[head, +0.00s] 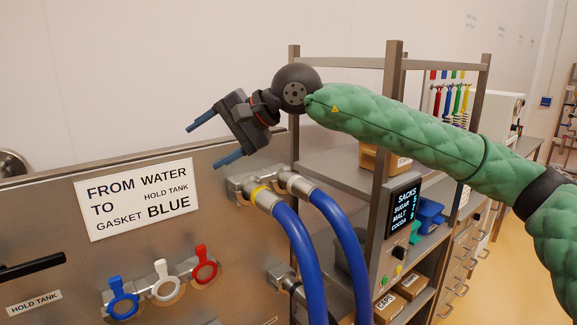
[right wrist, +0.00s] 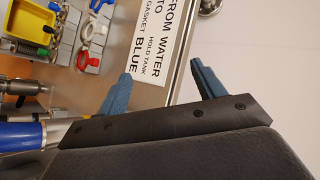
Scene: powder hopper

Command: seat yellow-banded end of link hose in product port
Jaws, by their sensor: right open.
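A blue hose with a steel collar (right wrist: 20,135) shows there at lower left. I cannot tell which fitting is the product port. My left gripper is not in view.
The steel panel (head: 60,200) carries a sign (head: 137,198) reading "FROM WATER HOLD TANK TO GASKET BLUE". Blue, white and red ring gaskets (head: 163,283) hang below it. Another steel fitting (head: 280,278) is low on the panel. A shelf rack (head: 392,130) stands right, under my arm.

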